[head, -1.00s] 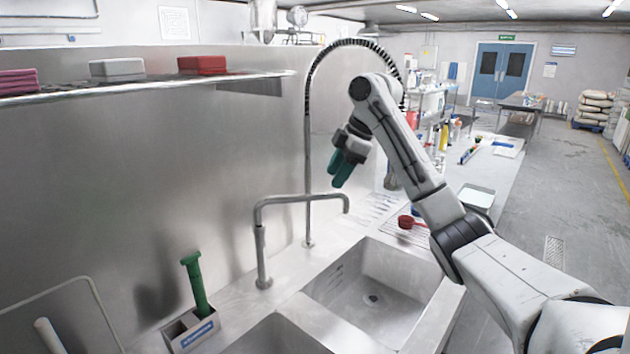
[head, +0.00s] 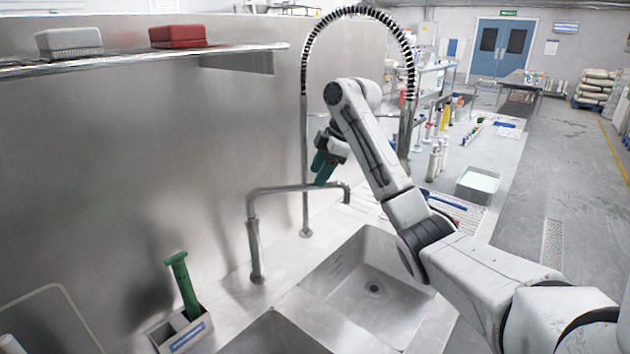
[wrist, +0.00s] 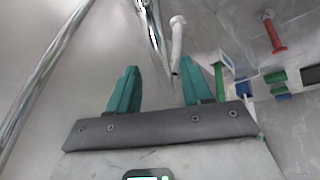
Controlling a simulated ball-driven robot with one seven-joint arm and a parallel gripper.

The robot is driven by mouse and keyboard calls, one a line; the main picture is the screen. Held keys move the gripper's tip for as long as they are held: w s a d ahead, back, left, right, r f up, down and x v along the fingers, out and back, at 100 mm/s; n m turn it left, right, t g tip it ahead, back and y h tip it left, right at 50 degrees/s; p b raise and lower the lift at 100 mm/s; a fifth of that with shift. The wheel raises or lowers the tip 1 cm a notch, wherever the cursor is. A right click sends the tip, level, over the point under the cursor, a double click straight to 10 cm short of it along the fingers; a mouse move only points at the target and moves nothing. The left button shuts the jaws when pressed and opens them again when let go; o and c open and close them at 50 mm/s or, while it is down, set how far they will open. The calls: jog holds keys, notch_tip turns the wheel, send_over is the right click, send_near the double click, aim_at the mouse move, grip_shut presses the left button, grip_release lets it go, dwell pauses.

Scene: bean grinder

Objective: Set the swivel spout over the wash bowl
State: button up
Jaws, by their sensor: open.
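The swivel spout (head: 290,189) is a grey metal tube on an upright post behind the sink. Its arm runs to the right and its tip bends down near the back edge of the right bowl (head: 372,288). A second bowl (head: 270,335) lies nearer on the left; I cannot tell which is the wash bowl. My gripper (head: 322,170), with green fingers, is just above the spout's outer part in the picture; contact cannot be told. In the wrist view my gripper (wrist: 159,68) is open, with nothing clearly held between its fingers. A pale tube (wrist: 177,42) shows beyond them.
A tall ribbed hose (head: 360,12) arches behind my arm. A green-handled brush (head: 184,283) stands in a caddy (head: 178,335) left of the spout. A wall shelf (head: 140,55) holds a grey and a red box.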

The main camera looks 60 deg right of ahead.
jog(key=shift+x, duration=1.65)
jog(key=shift+c, duration=0.5)
grip_shut()
